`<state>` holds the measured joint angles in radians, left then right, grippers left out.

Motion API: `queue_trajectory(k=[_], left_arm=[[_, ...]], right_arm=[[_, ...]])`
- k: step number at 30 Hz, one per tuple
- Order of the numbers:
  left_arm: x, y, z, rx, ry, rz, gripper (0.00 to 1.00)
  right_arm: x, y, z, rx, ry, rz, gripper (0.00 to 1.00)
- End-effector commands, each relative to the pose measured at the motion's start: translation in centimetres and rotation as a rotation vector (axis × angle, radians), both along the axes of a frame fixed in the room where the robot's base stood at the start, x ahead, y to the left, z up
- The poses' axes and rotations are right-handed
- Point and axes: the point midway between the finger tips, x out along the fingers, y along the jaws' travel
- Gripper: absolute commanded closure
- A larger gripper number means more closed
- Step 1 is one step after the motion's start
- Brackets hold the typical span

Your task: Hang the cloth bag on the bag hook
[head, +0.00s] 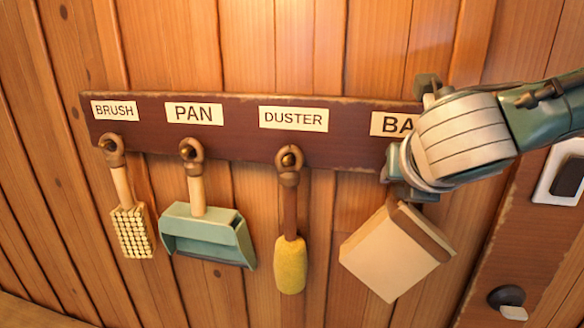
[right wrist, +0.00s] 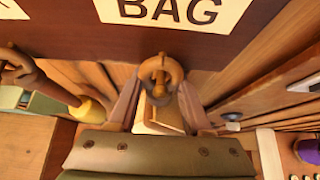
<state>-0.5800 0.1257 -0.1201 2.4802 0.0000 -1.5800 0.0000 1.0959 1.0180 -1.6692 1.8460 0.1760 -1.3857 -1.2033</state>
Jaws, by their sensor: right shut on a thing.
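The cream cloth bag (head: 392,252) with a brown top band hangs tilted below my right gripper (head: 402,185) at the right end of the dark hook board (head: 240,143). My right gripper is shut on the bag's top. In the right wrist view, a brown ring (right wrist: 176,70) stands between the fingers of my right gripper (right wrist: 160,105), above the pale bag (right wrist: 158,122) and just under the BAG label (right wrist: 175,12). A dark peg shows within the ring, but I cannot tell how far it passes through. In the head view my gripper hides the bag hook. My left gripper is not in view.
The brush (head: 132,230), the dustpan (head: 208,235) and the yellow duster (head: 290,265) hang on their hooks to the left. A switch plate (head: 562,172) and a dark knob (head: 506,297) are on the right. Plank wall lies below the board.

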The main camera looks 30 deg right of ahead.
Motion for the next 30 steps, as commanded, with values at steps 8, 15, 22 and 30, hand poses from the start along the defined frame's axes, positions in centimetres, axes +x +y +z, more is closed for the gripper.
queue_trajectory(k=[8, 15, 22, 30], left_arm=[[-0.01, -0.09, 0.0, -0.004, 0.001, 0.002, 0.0], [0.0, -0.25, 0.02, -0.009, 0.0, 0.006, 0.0], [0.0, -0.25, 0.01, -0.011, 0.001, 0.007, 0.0], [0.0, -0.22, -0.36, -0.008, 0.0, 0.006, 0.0]], right_arm=[[0.02, -0.01, 0.05, 0.0, -0.001, -0.001, 1.0], [0.02, -0.01, 0.05, 0.0, -0.001, -0.001, 0.3], [0.0, -0.01, 0.02, -0.001, -0.001, 0.0, 0.16], [-0.33, 0.33, 0.12, 0.002, 0.0, 0.001, 0.16]])
